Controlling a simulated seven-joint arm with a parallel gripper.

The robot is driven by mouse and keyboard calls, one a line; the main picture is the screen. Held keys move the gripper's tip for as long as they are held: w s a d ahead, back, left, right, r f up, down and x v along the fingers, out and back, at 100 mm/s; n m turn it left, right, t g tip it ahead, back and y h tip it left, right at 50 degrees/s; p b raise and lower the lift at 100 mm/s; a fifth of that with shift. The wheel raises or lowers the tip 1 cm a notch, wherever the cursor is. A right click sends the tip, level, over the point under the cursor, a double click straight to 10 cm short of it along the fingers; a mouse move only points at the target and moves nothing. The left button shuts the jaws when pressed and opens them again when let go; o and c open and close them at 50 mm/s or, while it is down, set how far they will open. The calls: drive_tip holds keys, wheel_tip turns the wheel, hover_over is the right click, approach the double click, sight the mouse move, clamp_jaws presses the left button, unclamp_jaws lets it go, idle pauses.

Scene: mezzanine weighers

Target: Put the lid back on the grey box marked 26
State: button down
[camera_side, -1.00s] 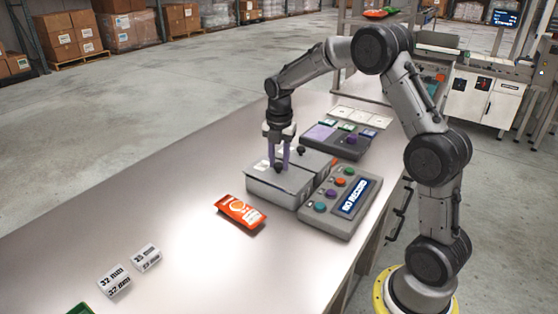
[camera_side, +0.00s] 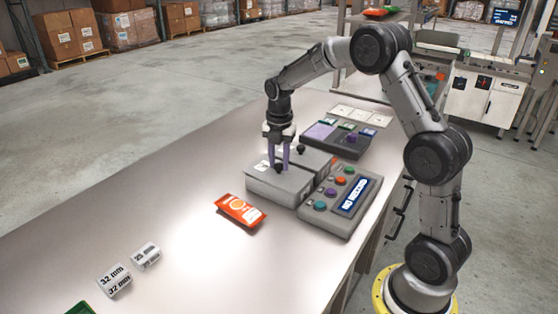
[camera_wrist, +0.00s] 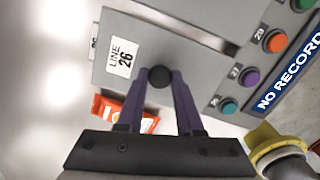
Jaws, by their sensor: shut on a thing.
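The grey box marked 26 (camera_side: 270,193) stands on the steel bench beside the control panel. Its grey lid (camera_wrist: 190,47) has a white label reading "LINE 26" and a round black knob (camera_wrist: 158,79). In the side view the lid lies over the box top, with no clear gap between them. My gripper (camera_side: 279,165) is shut on the knob, pointing down. In the wrist view its purple fingers (camera_wrist: 158,74) sit on either side of the knob. The box's inside is hidden.
A second grey box (camera_side: 316,160) with a black knob stands right behind. The button panel (camera_side: 325,219) reading "NO RECORD" is close on the right. An orange packet (camera_side: 240,211) lies in front. White 32 mm blocks (camera_side: 115,281) are at front left.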

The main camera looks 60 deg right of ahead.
unclamp_jaws()
idle(0.7)
drive_tip(key=shift+r, duration=3.5)
clamp_jaws()
